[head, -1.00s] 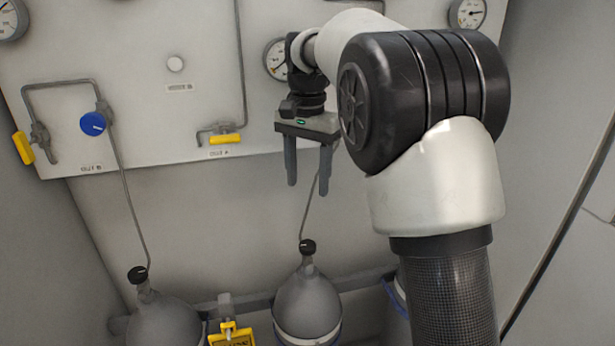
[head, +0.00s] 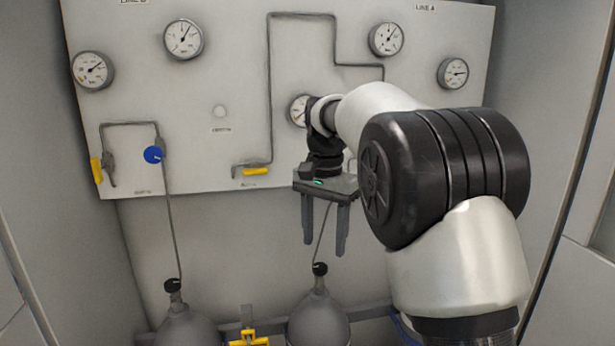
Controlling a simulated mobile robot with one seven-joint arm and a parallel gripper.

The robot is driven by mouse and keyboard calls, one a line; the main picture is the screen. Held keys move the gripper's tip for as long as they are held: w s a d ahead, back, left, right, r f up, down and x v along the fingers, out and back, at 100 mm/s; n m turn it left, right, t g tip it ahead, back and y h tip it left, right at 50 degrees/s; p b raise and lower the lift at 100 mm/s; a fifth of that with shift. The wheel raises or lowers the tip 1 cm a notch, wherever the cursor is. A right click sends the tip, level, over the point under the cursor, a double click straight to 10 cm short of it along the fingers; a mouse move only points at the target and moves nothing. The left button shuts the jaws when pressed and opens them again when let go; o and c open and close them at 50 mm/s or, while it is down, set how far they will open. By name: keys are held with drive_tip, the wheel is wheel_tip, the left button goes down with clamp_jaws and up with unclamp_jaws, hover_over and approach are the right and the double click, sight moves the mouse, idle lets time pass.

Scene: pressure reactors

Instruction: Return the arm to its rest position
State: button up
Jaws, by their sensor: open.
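My gripper (head: 324,240) hangs in front of the panel's lower edge with its two dark fingers pointing down. The fingers stand apart with nothing between them. My arm (head: 445,180) is folded on the right side of the head view, its white and black links bent over toward the panel. The gripper appears above the right grey cylinder (head: 320,318) and its black valve knob (head: 320,268), apart from them. Part of the panel, one gauge's edge and the area behind the arm are hidden.
The white panel (head: 330,30) carries several round gauges, piping, a blue knob (head: 154,155) and yellow-handled valves (head: 251,171). A left grey cylinder (head: 188,328) and a yellow fitting (head: 248,338) stand below. Grey walls close in on both sides.

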drive_tip(key=s+d+r+n+t, duration=0.2)
drive_tip(key=s+d+r, duration=0.15)
drive_tip(key=s, duration=0.45)
drive_tip(key=s+d+r+n+t, duration=0.1)
drive_tip(key=s+d+r, duration=0.1)
drive_tip(key=s+d, duration=0.35)
drive_tip(key=s+f+n+t, duration=0.1)
drive_tip(key=s+f+n, duration=0.1)
drive_tip(key=s, duration=0.5)
drive_tip(key=s+d+f+n+t, duration=0.1)
drive_tip(key=s+f, duration=0.2)
drive_tip(key=s, duration=0.5)
drive_tip(key=shift+d+f+n+t, duration=0.25)
drive_tip(key=shift+f+n+t, duration=0.05)
drive_tip(key=shift+f+n, duration=0.1)
drive_tip(key=shift+r, duration=0.1)
